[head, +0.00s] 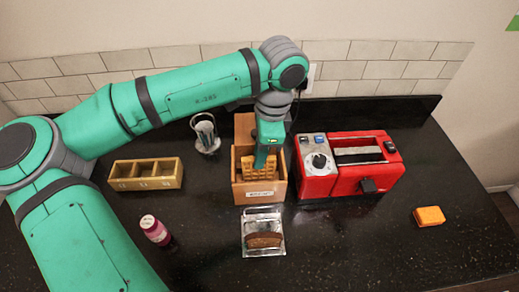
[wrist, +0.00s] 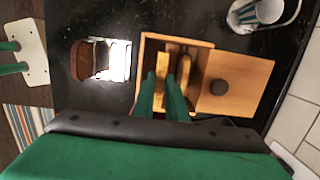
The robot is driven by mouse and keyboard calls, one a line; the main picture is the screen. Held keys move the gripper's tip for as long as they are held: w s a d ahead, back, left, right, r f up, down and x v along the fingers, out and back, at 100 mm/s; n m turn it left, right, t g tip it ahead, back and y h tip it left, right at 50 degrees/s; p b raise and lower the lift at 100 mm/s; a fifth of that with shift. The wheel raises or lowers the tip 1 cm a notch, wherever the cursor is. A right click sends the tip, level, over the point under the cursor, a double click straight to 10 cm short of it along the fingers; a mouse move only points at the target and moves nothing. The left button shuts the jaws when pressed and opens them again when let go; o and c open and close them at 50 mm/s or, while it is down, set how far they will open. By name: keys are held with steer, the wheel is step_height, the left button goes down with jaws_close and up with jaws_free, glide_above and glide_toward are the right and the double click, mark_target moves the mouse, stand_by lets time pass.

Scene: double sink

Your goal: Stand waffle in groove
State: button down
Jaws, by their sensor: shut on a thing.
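A wooden box (head: 246,200) with a label on its front stands in the middle of the counter, its lid (wrist: 240,88) tipped back open. Golden waffles stand inside it. My gripper (head: 265,165) reaches down into the box and is shut on a waffle (head: 262,190); the fingers also show in the wrist view (wrist: 165,88). The lower part of the held waffle is hidden in the box. A clear rack (head: 263,215) stands in front of the box with a brown slice (head: 264,240) upright in it. It also shows in the wrist view (wrist: 120,62). Its individual grooves are hard to make out.
A red toaster (head: 318,185) stands close to the right of the box. A cup holder (head: 206,140) is behind left. An orange block (head: 429,216) lies far right.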

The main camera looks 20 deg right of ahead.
mark_target(260, 177)
steer(key=shift+f, duration=3.3)
steer(key=c, duration=1.4)
jaws_free()
steer(key=shift+r, duration=4.5)
steer(key=shift+a, duration=0.1)
